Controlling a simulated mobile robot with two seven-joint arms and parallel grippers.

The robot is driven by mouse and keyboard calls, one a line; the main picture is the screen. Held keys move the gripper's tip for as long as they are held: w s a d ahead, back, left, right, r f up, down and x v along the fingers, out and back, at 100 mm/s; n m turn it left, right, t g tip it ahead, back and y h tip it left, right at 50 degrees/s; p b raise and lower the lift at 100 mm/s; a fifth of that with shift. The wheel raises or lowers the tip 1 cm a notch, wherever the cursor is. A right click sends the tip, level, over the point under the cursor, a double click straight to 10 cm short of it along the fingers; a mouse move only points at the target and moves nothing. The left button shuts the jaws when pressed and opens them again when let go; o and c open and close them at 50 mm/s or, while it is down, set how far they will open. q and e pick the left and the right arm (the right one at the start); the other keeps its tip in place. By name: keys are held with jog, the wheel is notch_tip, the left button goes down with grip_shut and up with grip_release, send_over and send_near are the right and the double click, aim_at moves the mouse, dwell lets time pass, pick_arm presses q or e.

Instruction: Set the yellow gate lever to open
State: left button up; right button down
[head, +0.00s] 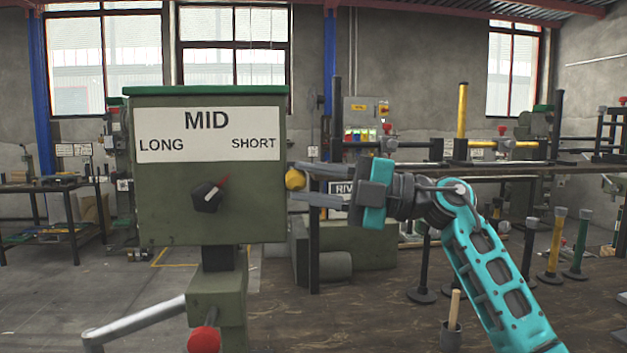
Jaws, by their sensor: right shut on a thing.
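A green press box (260,210) with a white plate reading LONG, MID and SHORT stands at centre left. The yellow gate lever (295,180) shows as a small yellow knob at the right side of the box; the rest of it is hidden. My right gripper (298,183) reaches in from the right. Its two fingers are on either side of the yellow knob, shut on it. No open or shut marking for the lever can be read. My left gripper is out of view.
A black dial (207,196) with a red pointer is on the box front. A red-knobbed handle (204,340) and a grey bar (135,324) are below. A long bench (400,170) with fixtures stands behind my right arm. Several posts stand on the floor at right.

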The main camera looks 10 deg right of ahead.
jog(key=shift+w+f, duration=0.1)
jog(key=shift+f, duration=0.1)
jog(key=c, duration=1)
grip_release()
jog(key=shift+o, duration=1.1)
jog(key=shift+r, duration=0.1)
jog(key=shift+d, duration=0.1)
jog(key=b+v, duration=0.1)
jog(key=v, duration=1.1)
jog(key=shift+d, duration=0.35)
